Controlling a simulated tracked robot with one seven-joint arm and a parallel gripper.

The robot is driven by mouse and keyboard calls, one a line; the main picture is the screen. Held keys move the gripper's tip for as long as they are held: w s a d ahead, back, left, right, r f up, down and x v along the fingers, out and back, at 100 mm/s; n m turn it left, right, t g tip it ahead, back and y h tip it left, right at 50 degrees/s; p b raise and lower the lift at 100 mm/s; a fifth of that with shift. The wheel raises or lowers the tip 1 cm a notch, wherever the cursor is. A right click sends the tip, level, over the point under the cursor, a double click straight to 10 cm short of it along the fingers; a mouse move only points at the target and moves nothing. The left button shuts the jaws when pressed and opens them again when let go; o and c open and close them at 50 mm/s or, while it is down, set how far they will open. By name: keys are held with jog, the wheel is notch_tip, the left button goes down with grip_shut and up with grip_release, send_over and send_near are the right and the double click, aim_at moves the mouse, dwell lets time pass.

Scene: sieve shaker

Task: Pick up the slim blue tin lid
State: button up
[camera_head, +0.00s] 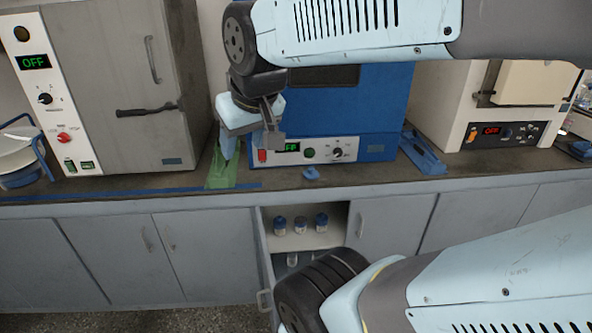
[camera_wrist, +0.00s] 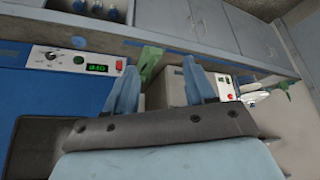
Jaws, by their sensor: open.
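A small blue piece (camera_head: 311,173) lies on the counter in front of the blue machine and may be the slim blue tin lid; it is too small to be sure. It also shows in the wrist view (camera_wrist: 78,42), near the machine's front. My gripper (camera_head: 248,148) is open and empty, pointing down above the counter. It is to the left of the small blue piece, at the blue machine's left front corner. In the wrist view its two light-blue fingers (camera_wrist: 160,82) stand apart with nothing between them.
The blue machine (camera_head: 375,147) stands close behind my gripper. A grey oven (camera_head: 90,90) is at left, a cream oven (camera_head: 450,105) at right. A green piece (camera_head: 222,170) lies under my gripper. A blue piece (camera_head: 424,155) lies right. Jars (camera_head: 300,226) stand in the open cupboard.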

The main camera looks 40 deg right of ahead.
jog(key=w+d+f+t+h, duration=0.1)
jog(key=w+d+f+h, duration=0.1)
jog(key=w+d+f, duration=0.5)
jog(key=w+d+f+t+h, duration=0.1)
jog(key=w+d+f, duration=0.1)
jog(key=w+d, duration=0.9)
jog(key=t+y, duration=0.2)
jog(key=t, duration=0.4)
send_near(313, 170)
jog(key=w+a, duration=0.3)
jog(key=w, duration=0.1)
jog(key=s+d+f+m+t+h, duration=0.1)
jog(key=s+d+f+m+t, duration=0.1)
jog(key=s+f+t, duration=0.25)
jog(key=shift+g, duration=0.25)
jog(key=w, duration=0.2)
jog(key=w+d, duration=0.1)
jog(key=w, duration=0.3)
jog(key=shift+w+d+r, duration=0.25)
jog(key=shift+d+r, duration=0.05)
jog(key=shift+r, duration=0.1)
jog(key=shift+w+d+r, duration=0.1)
jog(key=shift+w+d, duration=0.05)
jog(key=shift+w, duration=1.4)
jog(key=shift+w+d, duration=0.15)
jog(key=shift+w, duration=1.4)
grip_shut()
